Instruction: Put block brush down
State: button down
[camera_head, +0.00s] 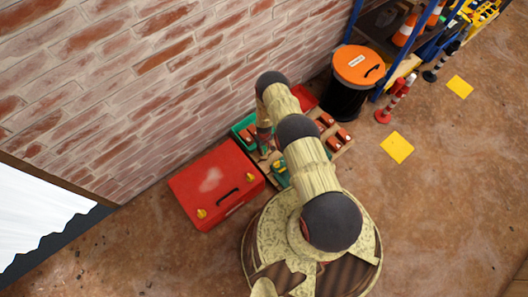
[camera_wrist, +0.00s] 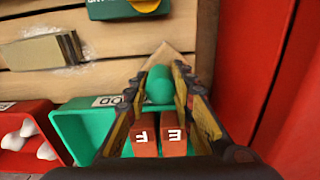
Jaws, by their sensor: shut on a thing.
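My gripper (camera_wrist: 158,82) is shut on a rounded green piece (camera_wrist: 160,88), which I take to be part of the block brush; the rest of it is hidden. In the wrist view the held piece is over a wooden slatted surface (camera_wrist: 100,68), beyond the green bin (camera_wrist: 75,130). Whether it touches the wood I cannot tell. In the head view my arm covers part of the slatted surface (camera_head: 343,153), and my gripper (camera_head: 264,150) is near the green bin (camera_head: 240,126); the brush is not clear there.
Two red-brown blocks lettered F and E (camera_wrist: 159,135) show below my fingers. A red bin with white pieces (camera_wrist: 25,130) and a grey wrapped block (camera_wrist: 38,52) are left. A red toolbox (camera_head: 212,180) and brick wall (camera_head: 120,80) flank the spot. An orange-lidded drum (camera_head: 357,68) stands right.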

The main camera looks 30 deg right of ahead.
jog(key=shift+f, duration=0.85)
jog(key=shift+r, duration=0.1)
jog(key=c, duration=1.5)
grip_release()
